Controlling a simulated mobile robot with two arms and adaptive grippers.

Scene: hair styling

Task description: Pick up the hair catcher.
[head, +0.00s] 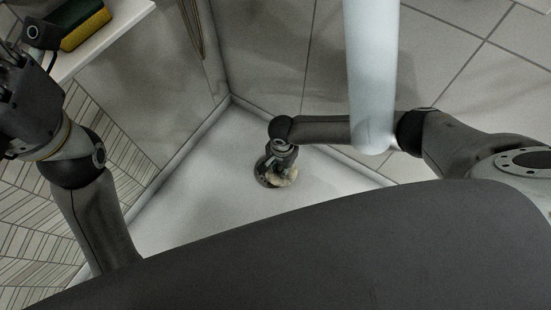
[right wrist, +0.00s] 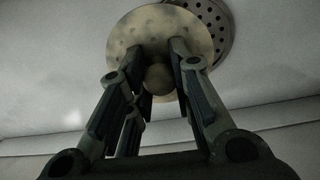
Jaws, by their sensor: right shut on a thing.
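The hair catcher (right wrist: 158,38) is a round, brass-coloured disc with small holes and a ball knob. In the right wrist view my right gripper (right wrist: 158,72) is shut on its knob. The disc is offset from the grey perforated drain (right wrist: 221,34) and covers part of it. In the head view the hair catcher (head: 286,179) shows as a pale shape under my right gripper (head: 277,162), over the shower floor. Any gap below it is hard to judge. My left gripper (head: 14,75) is at the far left, partly cut off, away from the hair catcher; its fingers are unclear.
The white shower floor (head: 205,170) is clear around the drain, with a raised rim along its edges. A white shelf (head: 105,38) at upper left holds a yellow-green sponge (head: 84,27).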

